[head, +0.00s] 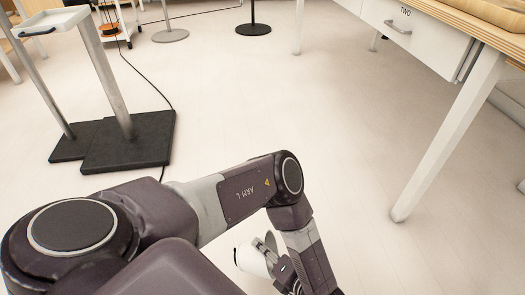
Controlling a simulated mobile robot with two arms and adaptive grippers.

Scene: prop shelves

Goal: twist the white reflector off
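A small white, rounded, cup-like piece (250,260), which looks like the white reflector, shows at the bottom middle of the head view. My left gripper (266,249) is at its right side, with grey fingers overlapping its upper right edge. The gripper appears shut on it, though the wrist and fingers hide part of the contact. Whether the white piece is joined to anything below cannot be seen. My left arm reaches in from the lower left, bends at the elbow and points down. My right gripper is not in view.
A white table (458,128) with a drawer marked TWO (385,22) stands at the right. A dark weighted base (128,143) with grey posts stands at the left, with a black cable (150,88) beside it. Round stand bases (253,29) are at the back. The middle floor is clear.

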